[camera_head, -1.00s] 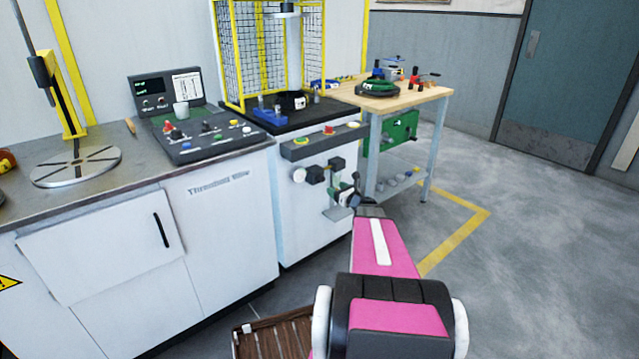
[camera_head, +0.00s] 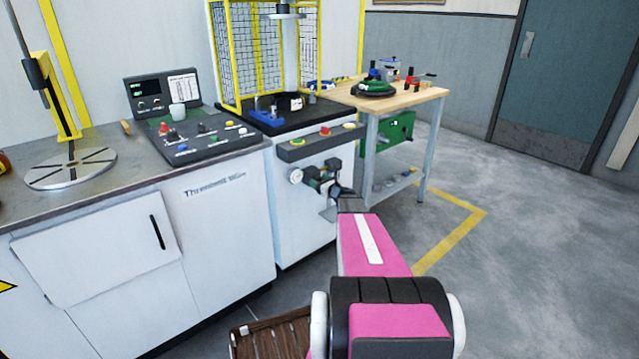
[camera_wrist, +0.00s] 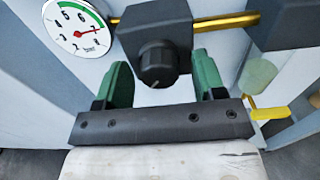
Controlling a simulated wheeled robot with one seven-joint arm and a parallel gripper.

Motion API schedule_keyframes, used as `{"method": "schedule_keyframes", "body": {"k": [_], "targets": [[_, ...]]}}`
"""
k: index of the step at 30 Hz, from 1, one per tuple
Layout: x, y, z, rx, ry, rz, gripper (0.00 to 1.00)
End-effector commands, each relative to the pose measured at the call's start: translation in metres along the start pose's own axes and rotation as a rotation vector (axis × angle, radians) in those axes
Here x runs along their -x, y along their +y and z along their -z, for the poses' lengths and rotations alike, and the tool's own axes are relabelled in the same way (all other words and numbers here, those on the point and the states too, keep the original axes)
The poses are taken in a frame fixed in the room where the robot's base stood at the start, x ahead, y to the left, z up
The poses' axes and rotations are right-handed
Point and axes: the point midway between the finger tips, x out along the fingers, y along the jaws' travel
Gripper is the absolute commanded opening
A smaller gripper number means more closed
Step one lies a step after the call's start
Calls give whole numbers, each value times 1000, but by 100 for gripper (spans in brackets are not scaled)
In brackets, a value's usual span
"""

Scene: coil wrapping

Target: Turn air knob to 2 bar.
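The air knob (camera_wrist: 157,65) is black and ribbed, under a dark regulator block (camera_wrist: 155,25) on a brass-coloured pipe. My gripper (camera_wrist: 161,70) is open, with one green finger on each side of the knob. Gaps show between the fingers and the knob. The round white gauge (camera_wrist: 68,34) with a green arc is at upper left of the wrist view. Its red needle points right, near what looks like 7; the exact reading is unclear. In the head view the gauge (camera_head: 296,176) is on the press cabinet front, and my gripper (camera_head: 327,188) is at the regulator, which partly hides the knob.
A yellow valve handle (camera_wrist: 268,113) is close to the right finger in the wrist view. A button panel (camera_head: 322,141) juts out above the regulator. A wooden workbench (camera_head: 400,97) stands to the right. The floor on the right is free.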

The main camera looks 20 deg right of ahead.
Motion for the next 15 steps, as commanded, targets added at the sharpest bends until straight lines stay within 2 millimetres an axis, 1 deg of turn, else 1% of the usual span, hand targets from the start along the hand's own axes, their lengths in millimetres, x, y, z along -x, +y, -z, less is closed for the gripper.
{"method": "schedule_keyframes", "body": {"k": [1, 2, 3, 4, 5, 15], "targets": [[0, 0, 0, 0, 0, 0, 50], [0, 0, 0, 0, 0, 0, 41], [0, 0, 0, 0, 0, 0, 28], [0, 0, 0, 0, 0, 0, 18], [0, 0, 0, 0, 0, 0, 16], [0, 0, 0, 36, 0, 0, 16]]}}
